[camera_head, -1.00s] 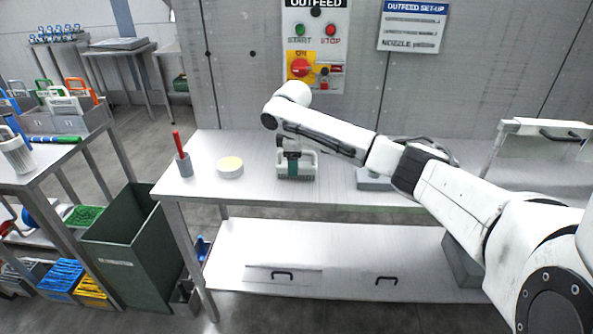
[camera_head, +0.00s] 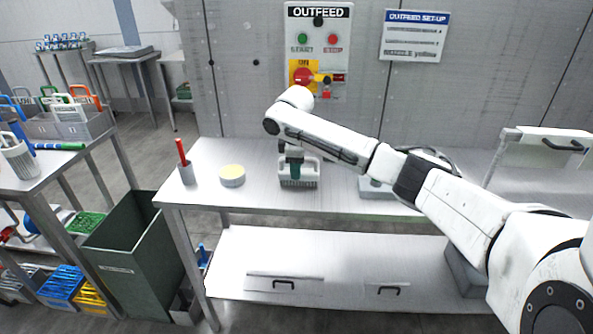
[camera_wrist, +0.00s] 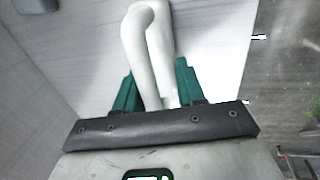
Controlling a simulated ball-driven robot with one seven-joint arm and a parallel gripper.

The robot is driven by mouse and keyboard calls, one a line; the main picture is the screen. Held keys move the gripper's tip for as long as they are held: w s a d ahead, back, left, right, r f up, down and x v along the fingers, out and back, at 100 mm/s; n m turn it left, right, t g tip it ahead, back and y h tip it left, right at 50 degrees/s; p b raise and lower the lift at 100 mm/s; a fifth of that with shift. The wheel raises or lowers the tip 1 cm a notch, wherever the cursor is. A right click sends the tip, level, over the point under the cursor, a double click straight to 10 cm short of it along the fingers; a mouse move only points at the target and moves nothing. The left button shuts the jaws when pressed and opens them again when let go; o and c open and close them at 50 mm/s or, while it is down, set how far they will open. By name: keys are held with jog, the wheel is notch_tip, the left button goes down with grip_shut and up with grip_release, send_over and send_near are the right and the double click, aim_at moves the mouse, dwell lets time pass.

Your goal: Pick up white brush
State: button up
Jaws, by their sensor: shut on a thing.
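The brush's lower part is hidden in the wrist view. I cannot tell whether the brush is touching the table or slightly clear of it.
A grey block (camera_head: 375,188) is to the right. A green bin (camera_head: 137,255) stands below left. The wall panel (camera_head: 318,50) is behind.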

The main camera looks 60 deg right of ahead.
notch_tip(320, 180, up, 3)
jog(key=shift+a+f, duration=0.1)
jog(key=shift+f, duration=0.05)
jog(key=s+a+r+p, duration=0.1)
jog(key=s+a+r, duration=0.4)
jog(key=s+r, duration=0.4)
jog(key=shift+s, duration=1.2)
jog(key=shift+s+a+r, duration=0.3)
jog(key=shift+s+a, duration=0.15)
jog(key=shift+s, duration=0.15)
jog(key=o, duration=0.5)
grip_shut()
